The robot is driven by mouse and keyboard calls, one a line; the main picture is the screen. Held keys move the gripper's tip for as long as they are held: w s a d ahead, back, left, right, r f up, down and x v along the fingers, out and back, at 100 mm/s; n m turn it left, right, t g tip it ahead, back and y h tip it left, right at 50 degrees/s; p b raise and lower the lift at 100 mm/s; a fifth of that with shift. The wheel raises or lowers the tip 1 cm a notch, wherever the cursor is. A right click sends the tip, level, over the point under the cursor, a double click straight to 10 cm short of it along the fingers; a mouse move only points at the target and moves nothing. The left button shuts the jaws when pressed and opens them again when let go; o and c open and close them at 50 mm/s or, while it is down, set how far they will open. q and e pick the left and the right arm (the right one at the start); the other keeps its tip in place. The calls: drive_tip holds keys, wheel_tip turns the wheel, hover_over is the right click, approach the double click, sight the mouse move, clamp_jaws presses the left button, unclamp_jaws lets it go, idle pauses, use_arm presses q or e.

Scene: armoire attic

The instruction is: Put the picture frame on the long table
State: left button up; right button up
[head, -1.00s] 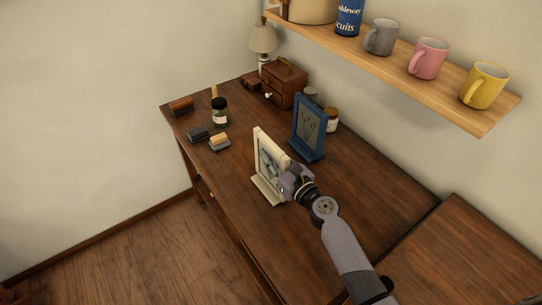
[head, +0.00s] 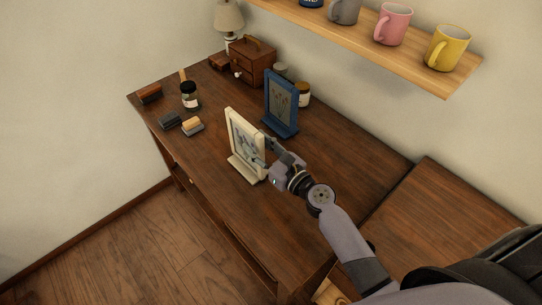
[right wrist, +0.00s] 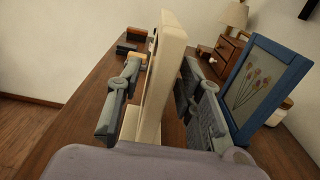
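A cream picture frame (head: 240,133) stands upright on its foot on a dark wooden table (head: 215,165). A blue picture frame (head: 282,98) with a plant picture stands behind it. My right gripper (head: 267,153) is at the cream frame's right edge. In the right wrist view, the gripper (right wrist: 160,78) is open, with one finger on each side of the cream frame (right wrist: 167,50). A gap shows between the left finger and the frame; the right finger is close to it, and contact cannot be told. The blue frame (right wrist: 265,85) is right of the fingers. My left gripper is out of view.
Brushes or blocks (head: 192,126), a dark jar (head: 189,96), a small drawer box (head: 252,62) and a lamp (head: 229,20) stand toward the far end. A wall shelf (head: 420,70) holds mugs. A second wooden surface (head: 440,205) adjoins at the right. The table's near part is clear.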

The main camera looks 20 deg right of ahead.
drive_tip(key=b+v, duration=0.1)
drive_tip(key=v, duration=0.5)
drive_tip(key=shift+s, duration=0.2)
